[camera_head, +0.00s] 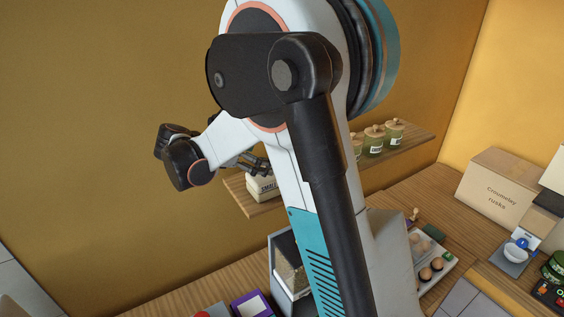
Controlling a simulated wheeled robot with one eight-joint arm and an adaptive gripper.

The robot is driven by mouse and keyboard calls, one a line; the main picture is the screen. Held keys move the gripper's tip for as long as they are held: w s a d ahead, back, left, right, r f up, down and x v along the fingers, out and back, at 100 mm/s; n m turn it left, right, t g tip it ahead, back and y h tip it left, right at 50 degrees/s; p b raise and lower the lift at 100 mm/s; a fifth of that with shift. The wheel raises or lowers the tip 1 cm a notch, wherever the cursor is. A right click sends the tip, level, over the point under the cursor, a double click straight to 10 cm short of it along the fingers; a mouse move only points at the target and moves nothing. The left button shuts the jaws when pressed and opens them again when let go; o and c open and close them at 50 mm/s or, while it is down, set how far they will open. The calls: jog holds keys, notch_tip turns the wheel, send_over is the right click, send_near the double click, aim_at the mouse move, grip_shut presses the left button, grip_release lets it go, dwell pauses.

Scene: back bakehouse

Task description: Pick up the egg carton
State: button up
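A pale grey carton (444,272) with several brown eggs sits on the wooden counter at the lower right. My arm stands in front of its left side and hides part of it. My gripper (256,164) is far up and to the left of the carton, in front of the wall shelf. Its dark fingers are small and partly hidden behind my arm, so I cannot tell whether they are open or shut. I see no contact between my gripper and the carton.
A wooden shelf (237,192) holds several lidded jars (394,133) and a box labelled "SMILL" or similar. A purple-edged item (250,304) lies at the bottom.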

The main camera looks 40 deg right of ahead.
jog(key=shift+w+f+g+h, duration=0.2)
jog(key=shift+w+g+h, duration=0.1)
jog(key=shift+w, duration=0.05)
jog(key=shift+d+f+n, duration=0.15)
jog(key=shift+d+n, duration=0.15)
jog(key=shift+d, duration=0.05)
jog(key=x, duration=0.8)
jog(key=shift+p, duration=0.35)
jog(key=shift+s+p+x, duration=0.15)
jog(key=shift+p+x, duration=0.1)
jog(key=shift+x, duration=1.05)
jog(key=shift+s+p+x, duration=0.2)
jog(key=shift+x, duration=1.1)
jog(key=shift+a+f, duration=0.15)
jog(key=shift+f, duration=0.05)
jog(key=c, duration=1.4)
